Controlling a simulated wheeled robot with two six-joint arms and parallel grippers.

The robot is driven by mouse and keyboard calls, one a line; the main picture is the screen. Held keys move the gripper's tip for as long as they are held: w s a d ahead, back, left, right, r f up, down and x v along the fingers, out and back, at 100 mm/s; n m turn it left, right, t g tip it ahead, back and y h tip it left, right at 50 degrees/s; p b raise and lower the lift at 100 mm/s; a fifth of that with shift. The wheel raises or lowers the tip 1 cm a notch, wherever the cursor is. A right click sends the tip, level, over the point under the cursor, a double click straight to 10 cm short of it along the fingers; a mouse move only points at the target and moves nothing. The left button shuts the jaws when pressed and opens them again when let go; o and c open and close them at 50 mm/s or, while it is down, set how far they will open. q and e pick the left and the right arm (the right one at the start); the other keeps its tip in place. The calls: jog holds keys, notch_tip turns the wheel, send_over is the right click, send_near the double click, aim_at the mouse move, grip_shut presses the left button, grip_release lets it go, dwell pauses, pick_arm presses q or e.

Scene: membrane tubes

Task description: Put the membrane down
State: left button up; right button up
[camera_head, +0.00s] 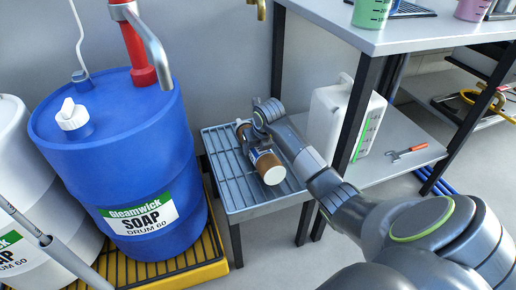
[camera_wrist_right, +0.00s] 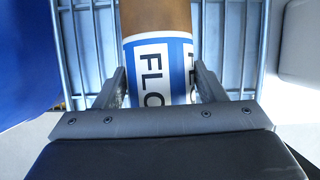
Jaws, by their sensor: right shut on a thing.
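The membrane (camera_head: 266,163) is a brown tube with white ends and a blue and white label. It lies lengthwise over the grey slatted rack (camera_head: 222,158), tilted in the head view. I cannot tell whether it touches the slats. My right gripper (camera_head: 262,128) is shut around its labelled middle. In the right wrist view the membrane (camera_wrist_right: 158,62) runs between the two fingers (camera_wrist_right: 160,88), with slats of the rack (camera_wrist_right: 88,45) behind it. My left gripper is not in view.
A blue soap drum (camera_head: 125,165) on a yellow pallet (camera_head: 190,255) stands left of the rack. A brass tap (camera_head: 261,8) is above the rack.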

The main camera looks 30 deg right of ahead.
jog(key=shift+r, duration=0.15)
jog(key=o, duration=1.2)
jog(key=shift+f, duration=0.2)
jog(key=o, duration=0.3)
jog(key=shift+r, duration=0.15)
